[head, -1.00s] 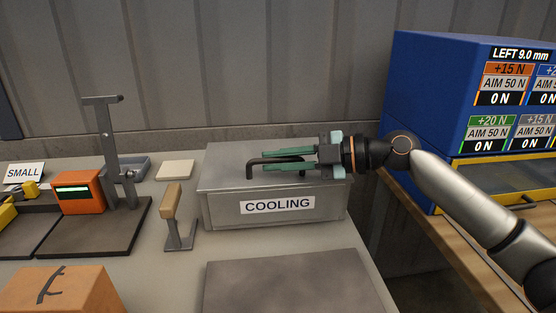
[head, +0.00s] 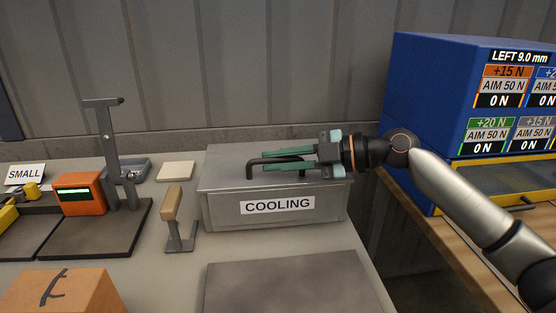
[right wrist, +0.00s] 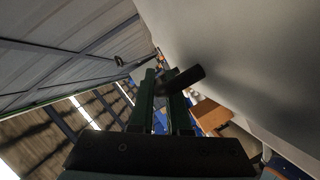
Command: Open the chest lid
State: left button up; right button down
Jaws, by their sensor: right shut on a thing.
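The chest is a grey metal box labelled COOLING (head: 228,212) on the bench in the head view. Its flat lid (head: 222,178) lies shut on it. A dark bar handle (head: 250,170) stands on the lid, partly hidden by the fingers. My right gripper (head: 290,160) comes in from the right, low over the lid, with its green fingers shut on the handle. In the right wrist view the dark handle (right wrist: 187,80) crosses between the fingertips (right wrist: 165,85). My left gripper is not in view.
A blue cabinet (head: 425,110) stands at the right beside my arm. Left of the chest are a small wooden-topped stand (head: 172,205), a pale block (head: 176,170) and an orange device (head: 80,192). A grey plate (head: 295,285) lies in front. A corrugated wall is behind.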

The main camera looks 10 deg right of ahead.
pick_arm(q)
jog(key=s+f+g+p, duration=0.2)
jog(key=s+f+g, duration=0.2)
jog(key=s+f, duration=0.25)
pick_arm(e)
jog(key=shift+w+r+m, duration=0.25)
jog(key=shift+r+m, duration=0.15)
jog(key=shift+r, duration=0.65)
jog(key=shift+w+r, duration=0.1)
jog(key=shift+r, duration=0.2)
jog(key=r+p, duration=0.1)
jog(key=m+p, duration=0.1)
jog(key=p, duration=0.1)
jog(key=shift+w+r+g, duration=0.35)
jog(key=shift+g, duration=0.05)
pick_arm(q)
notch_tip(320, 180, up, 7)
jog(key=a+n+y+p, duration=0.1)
jog(key=p, duration=0.7)
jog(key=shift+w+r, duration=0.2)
pick_arm(e)
jog(key=w+r+m+g+h, duration=0.1)
jog(key=w+r+m+g, duration=0.1)
jog(key=w+r+m, duration=0.1)
jog(key=shift+w+r, duration=0.45)
jog(key=shift+r, duration=0.35)
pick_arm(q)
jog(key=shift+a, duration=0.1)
